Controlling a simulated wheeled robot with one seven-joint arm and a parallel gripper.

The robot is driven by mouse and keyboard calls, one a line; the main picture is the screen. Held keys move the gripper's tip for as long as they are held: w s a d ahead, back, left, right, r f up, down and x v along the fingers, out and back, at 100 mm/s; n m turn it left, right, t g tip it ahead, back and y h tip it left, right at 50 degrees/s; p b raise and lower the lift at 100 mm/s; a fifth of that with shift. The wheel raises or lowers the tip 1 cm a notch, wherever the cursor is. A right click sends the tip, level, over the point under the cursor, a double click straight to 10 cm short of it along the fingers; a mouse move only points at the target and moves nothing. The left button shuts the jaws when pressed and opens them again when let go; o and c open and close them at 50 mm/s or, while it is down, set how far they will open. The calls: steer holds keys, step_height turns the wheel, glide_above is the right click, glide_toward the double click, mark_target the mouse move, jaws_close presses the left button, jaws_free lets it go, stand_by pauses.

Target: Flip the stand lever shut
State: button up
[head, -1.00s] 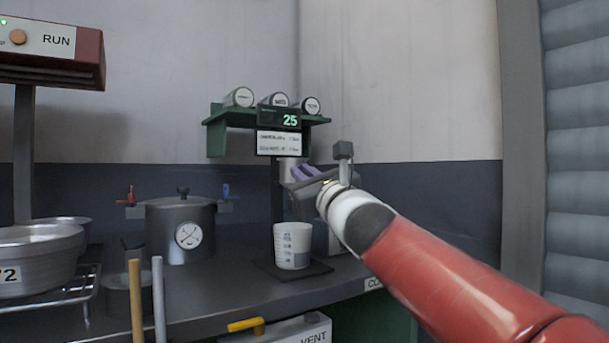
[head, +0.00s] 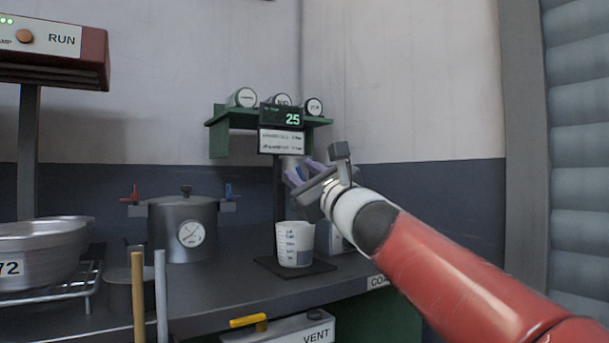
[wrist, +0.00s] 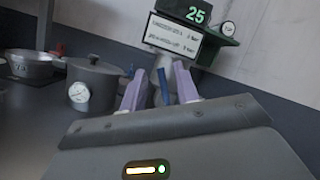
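The stand is a dark post on a flat base (head: 318,266), with a display reading 25 (head: 281,117) and a white label panel below it. A blue lever (wrist: 163,88) shows in the wrist view, upright between my two purple fingers, below a pale cylinder (wrist: 176,66) under the panel. My gripper (head: 304,172) is in front of the stand post, above the measuring cup (head: 295,246). In the wrist view my gripper (wrist: 157,86) is open, with visible gaps on both sides of the lever. I cannot tell whether either finger touches it.
A lidded pot (head: 182,228) with a gauge and red and blue valve handles stands left of the cup. Metal bowls (head: 42,268) sit on a rack at far left. A green shelf (head: 226,121) with several canisters is behind the stand. A yellow handle (head: 248,321) sticks out below the counter.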

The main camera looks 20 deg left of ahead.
steer(key=b+v, duration=0.2)
steer(key=v, duration=0.6)
steer(key=shift+b, duration=0.4)
steer(key=shift+a, duration=0.1)
steer(key=s+d+f+n+g+h+p, duration=0.1)
steer(key=s+d+f+n+g+h, duration=0.2)
steer(key=f, duration=0.4)
steer(key=s+d+f+n+h+p, duration=0.2)
steer(key=s+d+f+n, duration=0.15)
steer(key=f+n, duration=0.3)
steer(key=s+d+f+n+g+h+p, duration=0.1)
steer(key=s+d+f+n+g+h, duration=0.2)
steer(key=f, duration=0.4)
steer(key=s+d+f+n+g+h+p, duration=0.1)
steer(key=s+d+f+n+h, duration=0.2)
steer(key=s+d+f, duration=0.3)
steer(key=s+d+f+n+g+h+p, duration=0.1)
steer(key=s+d+f+n+h, duration=0.3)
steer(key=d+f, duration=0.8)
steer(key=s+d+h, duration=0.1)
steer(key=s+h, duration=0.1)
steer(key=s, duration=0.1)
steer(key=shift+s+d+f+g+p, duration=0.15)
steer(key=shift+d+f+g+p, duration=0.15)
steer(key=shift+g+p, duration=0.1)
